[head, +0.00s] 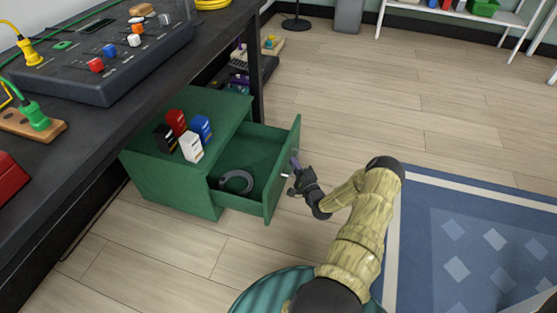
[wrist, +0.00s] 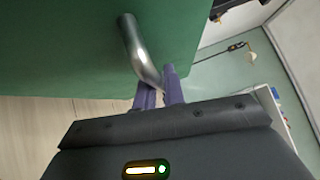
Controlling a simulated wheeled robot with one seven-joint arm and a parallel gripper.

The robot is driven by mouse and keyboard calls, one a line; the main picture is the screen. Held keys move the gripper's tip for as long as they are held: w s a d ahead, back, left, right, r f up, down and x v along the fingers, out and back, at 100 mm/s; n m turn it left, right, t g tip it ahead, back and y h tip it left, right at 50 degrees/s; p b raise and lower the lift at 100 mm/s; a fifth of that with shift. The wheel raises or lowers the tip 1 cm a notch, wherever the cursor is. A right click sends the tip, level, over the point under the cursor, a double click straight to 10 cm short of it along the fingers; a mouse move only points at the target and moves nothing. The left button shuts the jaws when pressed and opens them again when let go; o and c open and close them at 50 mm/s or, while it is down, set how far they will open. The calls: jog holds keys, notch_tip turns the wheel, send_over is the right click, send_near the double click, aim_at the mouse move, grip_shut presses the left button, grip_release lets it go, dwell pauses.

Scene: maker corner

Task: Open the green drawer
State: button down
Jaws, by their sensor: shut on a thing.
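The green drawer (head: 239,190) stands pulled out from its green cabinet (head: 165,190) under the dark workbench. A grey ring-shaped thing (head: 236,181) lies inside it. My gripper (head: 293,170) is at the drawer's front, shut on its metal handle. In the wrist view the silver bar handle (wrist: 137,48) runs down the green drawer front (wrist: 70,45), and its lower end is between the purple fingers of my gripper (wrist: 159,88). The far end of the handle's grip is partly hidden by the fingers.
Red, blue, black and white boxes (head: 191,147) stand on the cabinet top. The workbench (head: 110,120) holds a dark console (head: 110,65) with coloured knobs. A blue patterned rug (head: 470,235) lies to the right. The wood floor (head: 340,120) beyond the drawer is clear.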

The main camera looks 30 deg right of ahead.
jog(key=shift+s+d+f, duration=0.15)
jog(key=shift+s+d, duration=0.75)
jog(key=shift+s, duration=0.3)
jog(key=c, duration=1.5)
grip_release()
jog(key=shift+c, duration=0.2)
jog(key=shift+o, duration=0.2)
jog(key=s+f+p, duration=0.2)
jog(key=s+p, duration=0.4)
jog(key=s, duration=1.1)
jog(key=shift+a, duration=0.4)
